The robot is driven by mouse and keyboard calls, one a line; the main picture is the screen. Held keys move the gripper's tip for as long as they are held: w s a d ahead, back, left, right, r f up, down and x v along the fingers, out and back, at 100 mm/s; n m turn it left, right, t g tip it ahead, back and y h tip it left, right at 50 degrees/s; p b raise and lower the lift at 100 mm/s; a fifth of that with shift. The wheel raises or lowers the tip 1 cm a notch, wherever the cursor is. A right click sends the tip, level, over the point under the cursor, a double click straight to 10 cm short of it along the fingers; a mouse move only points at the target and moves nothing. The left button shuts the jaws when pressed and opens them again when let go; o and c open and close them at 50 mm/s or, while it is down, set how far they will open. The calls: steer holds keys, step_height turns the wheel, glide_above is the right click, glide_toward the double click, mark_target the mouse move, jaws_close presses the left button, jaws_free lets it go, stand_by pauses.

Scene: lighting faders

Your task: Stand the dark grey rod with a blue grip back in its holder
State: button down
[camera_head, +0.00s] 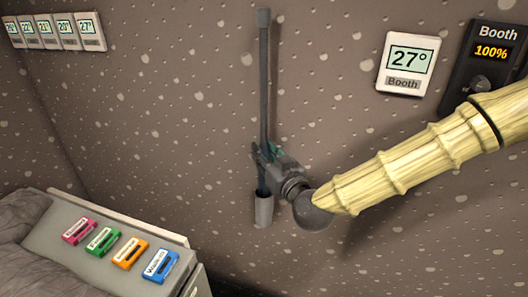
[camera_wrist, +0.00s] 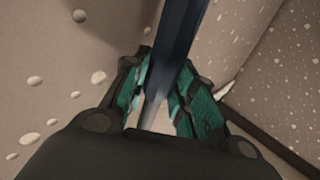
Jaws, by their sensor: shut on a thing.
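The dark grey rod (camera_head: 263,85) stands close to upright in front of the speckled wall, with a wider cap at its top. A dark blue stretch, the grip (camera_head: 262,184), shows just below my gripper (camera_head: 262,155). My gripper is shut around the rod's lower part. The wrist view also shows the rod (camera_wrist: 182,42) between the green-padded fingers (camera_wrist: 160,100). The holder, a short grey cup (camera_head: 263,211), is directly below. The rod's lower end meets the holder's rim in the picture; I cannot tell how deep it sits inside.
A wall display reading 27° (camera_head: 408,62) and a dark Booth panel (camera_head: 488,60) are at upper right. Several small displays (camera_head: 90,31) hang at upper left. The wall around the rod is clear.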

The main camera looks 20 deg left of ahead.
steer(key=shift+f+b, duration=1.15)
steer(key=shift+f, duration=0.5)
steer(key=c, duration=1.1)
jaws_free()
steer(key=shift+s+d, duration=0.1)
steer(key=v, duration=1.1)
steer(key=shift+s+d, duration=0.25)
steer(key=shift+d, duration=0.05)
